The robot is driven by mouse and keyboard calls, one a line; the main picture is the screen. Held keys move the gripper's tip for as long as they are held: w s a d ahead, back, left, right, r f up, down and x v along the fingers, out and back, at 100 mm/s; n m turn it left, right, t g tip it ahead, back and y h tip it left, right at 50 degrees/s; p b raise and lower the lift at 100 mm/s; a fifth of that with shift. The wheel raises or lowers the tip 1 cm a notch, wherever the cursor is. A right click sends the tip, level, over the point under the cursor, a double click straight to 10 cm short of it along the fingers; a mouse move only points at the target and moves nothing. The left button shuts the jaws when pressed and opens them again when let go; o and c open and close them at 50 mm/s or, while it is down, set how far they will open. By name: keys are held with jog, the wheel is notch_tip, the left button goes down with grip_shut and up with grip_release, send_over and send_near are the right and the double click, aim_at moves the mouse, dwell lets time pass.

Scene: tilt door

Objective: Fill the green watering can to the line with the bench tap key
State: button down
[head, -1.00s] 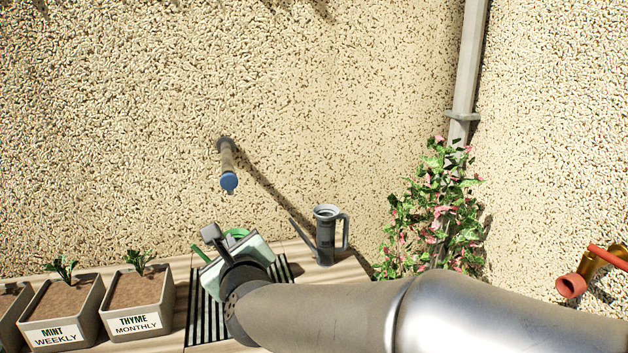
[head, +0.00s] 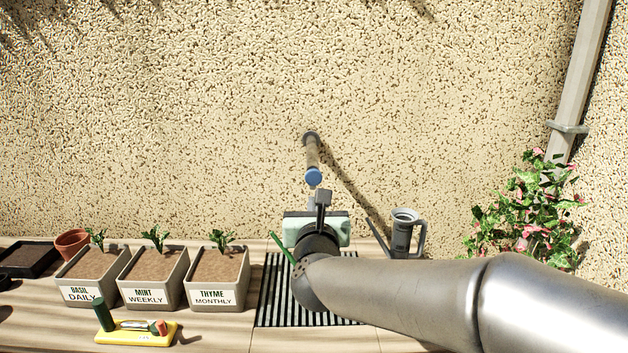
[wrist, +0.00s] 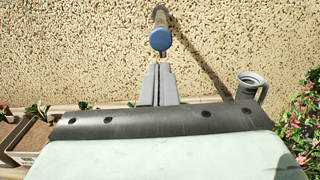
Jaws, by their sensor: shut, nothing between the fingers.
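A pipe with a blue end (head: 313,177) sticks out from the wall; it also shows in the wrist view (wrist: 160,39). My gripper (head: 318,194) is shut and empty. In the wrist view its fingertips (wrist: 160,67) appear just below the blue end; I cannot tell whether they touch. A green spout (head: 283,248), apparently of the green watering can, shows left of my wrist. The rest of that can and its line are hidden behind my arm. A yellow block (head: 120,337) holds a dark green cylinder and a red-ended piece; I cannot tell whether this is the tap key.
A grey watering can (head: 401,236) stands right of the black slatted grate (head: 274,300). Labelled planters, including thyme (head: 218,275), line the bench at left. A terracotta pot (head: 72,242) lies behind them. A flowering plant (head: 530,205) and a downpipe (head: 580,85) stand at right.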

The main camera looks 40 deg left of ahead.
aim_at(313, 179)
jog(key=p+x, duration=0.4)
jog(key=x, duration=0.5)
jog(key=shift+w+a+r, duration=0.1)
jog(key=shift+w+a, duration=0.25)
jog(key=shift+w, duration=0.1)
